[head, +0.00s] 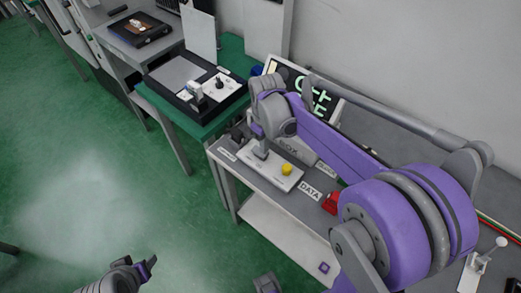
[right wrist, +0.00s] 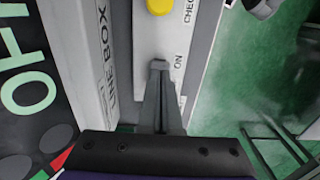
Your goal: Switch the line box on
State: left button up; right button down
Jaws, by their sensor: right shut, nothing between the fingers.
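The line box is a low white unit (head: 292,182) on the grey bench, with a yellow knob (head: 286,169). In the right wrist view its white top (right wrist: 150,40) carries the words ON and CHECK, and LINE BOX is lettered on a face beside it. The yellow knob (right wrist: 160,6) is at the top edge there. My right gripper (head: 261,154) is shut and empty, its tips over the white top beside ON; contact cannot be told. No lever shows clearly; the fingers cover that part. My left gripper (head: 148,266) is low at the left, away from the bench.
A dark display (head: 318,90) with green letters, apparently OFF, stands behind the box. A DATA label (head: 310,190) and red item (head: 331,203) sit to its right. A green table (head: 232,52) with another control unit (head: 216,86) adjoins at the back left. Green floor is free at left.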

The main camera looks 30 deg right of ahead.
jog(key=shift+f+b, duration=0.6)
jog(key=shift+f, duration=0.3)
jog(key=shift+r, duration=0.15)
jog(key=shift+r+p, duration=2.3)
jog(key=shift+r, duration=1.15)
jog(key=s+a+f+m+t, duration=0.1)
jog(key=s+a+m+t, duration=0.1)
jog(key=s, duration=0.5)
jog(key=s+a+f+m+t, duration=0.1)
jog(key=s+a+m+t, duration=0.1)
jog(key=s, duration=0.6)
jog(key=a+t, duration=0.1)
jog(key=a, duration=0.1)
jog(key=shift+s+a+m, duration=0.2)
jog(key=shift+a+m, duration=0.1)
jog(key=shift+a, duration=0.1)
jog(key=shift+d+f, duration=0.1)
